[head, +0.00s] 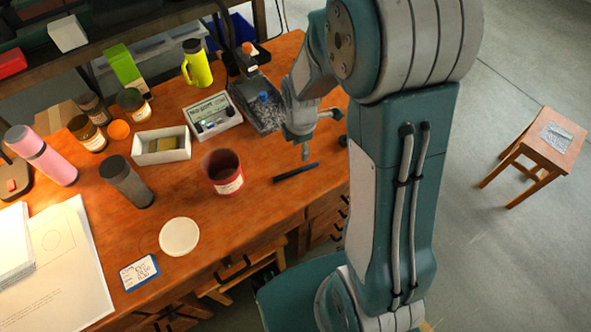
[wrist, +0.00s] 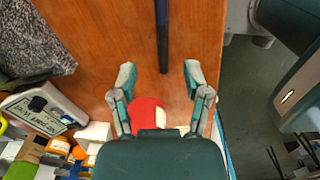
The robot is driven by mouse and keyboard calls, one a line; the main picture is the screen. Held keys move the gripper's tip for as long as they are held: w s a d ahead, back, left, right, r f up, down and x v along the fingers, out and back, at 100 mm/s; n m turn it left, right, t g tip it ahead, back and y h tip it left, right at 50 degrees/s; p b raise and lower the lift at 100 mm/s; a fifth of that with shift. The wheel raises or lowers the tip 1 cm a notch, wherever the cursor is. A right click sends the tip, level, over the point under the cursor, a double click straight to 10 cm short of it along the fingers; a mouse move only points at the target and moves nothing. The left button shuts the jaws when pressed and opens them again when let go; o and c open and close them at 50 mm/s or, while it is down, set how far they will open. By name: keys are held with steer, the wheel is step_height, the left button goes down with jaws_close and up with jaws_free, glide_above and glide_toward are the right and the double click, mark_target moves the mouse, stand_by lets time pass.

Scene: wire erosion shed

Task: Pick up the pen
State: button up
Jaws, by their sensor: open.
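The pen (head: 296,172) is dark and slim and lies flat on the wooden table near its right edge, just right of the red cup. In the wrist view the pen (wrist: 162,35) runs up and down the picture, its lower end between the fingertips as seen from above. My gripper (wrist: 159,78) is open and empty, its two fingers on either side of that end. In the head view my gripper (head: 305,153) hangs just above and beyond the pen, apart from it.
A red cup (head: 223,172) stands left of the pen. A grey bin of shavings (head: 262,112), a white meter (head: 212,115) and a white box (head: 161,145) stand farther back. A round cream disc (head: 179,237) lies at the front. The table around the pen is clear.

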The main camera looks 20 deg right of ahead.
mark_target(301, 168)
steer(key=f, duration=0.9)
steer(key=shift+s+d+f, duration=0.1)
steer(key=shift+d, duration=0.1)
jaws_close()
